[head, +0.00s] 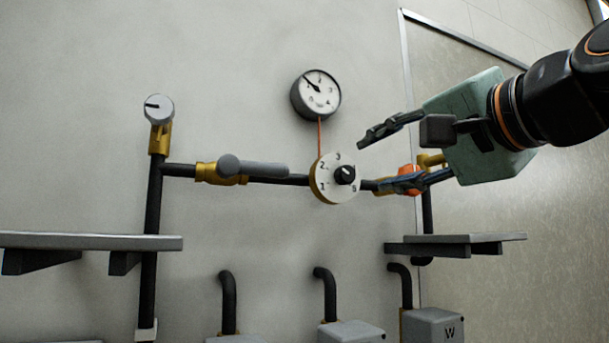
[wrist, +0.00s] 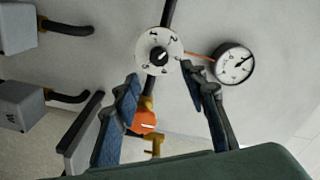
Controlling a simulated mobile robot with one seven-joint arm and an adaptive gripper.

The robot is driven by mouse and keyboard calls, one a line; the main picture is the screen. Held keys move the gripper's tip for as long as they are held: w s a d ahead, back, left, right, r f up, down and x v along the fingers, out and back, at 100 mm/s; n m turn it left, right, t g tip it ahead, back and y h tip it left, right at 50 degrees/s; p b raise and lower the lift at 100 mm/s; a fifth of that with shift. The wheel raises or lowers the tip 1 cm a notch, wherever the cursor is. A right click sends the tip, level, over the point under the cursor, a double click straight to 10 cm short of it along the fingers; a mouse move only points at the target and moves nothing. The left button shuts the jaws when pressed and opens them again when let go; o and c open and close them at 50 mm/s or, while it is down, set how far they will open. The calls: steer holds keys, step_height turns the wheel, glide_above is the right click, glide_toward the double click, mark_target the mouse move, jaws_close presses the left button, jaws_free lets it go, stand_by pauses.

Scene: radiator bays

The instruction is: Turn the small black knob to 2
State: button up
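The small black knob (head: 344,174) sits at the centre of a round white numbered dial (head: 325,190) on the wall pipe. Around the dial I can read 1, 2, 3 and 5 in the head view. The knob carries a short white mark; which number it points to is too small to tell. The knob (wrist: 159,56) also shows in the wrist view, ahead of the fingertips. My gripper (head: 375,163) is open and empty, to the right of the knob in the head view. In the wrist view my gripper (wrist: 160,75) has its fingers apart, with no visible contact with the knob.
A gauge (head: 316,94) is above the dial. A grey lever handle (head: 255,168) lies left along the pipe. An orange knob (wrist: 143,122) is close to one finger. A round white-faced fitting (head: 159,108) tops the left pipe. Shelves (head: 90,242) (head: 456,239) flank the pipework.

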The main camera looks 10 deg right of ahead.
steer(key=shift+v, duration=1.75)
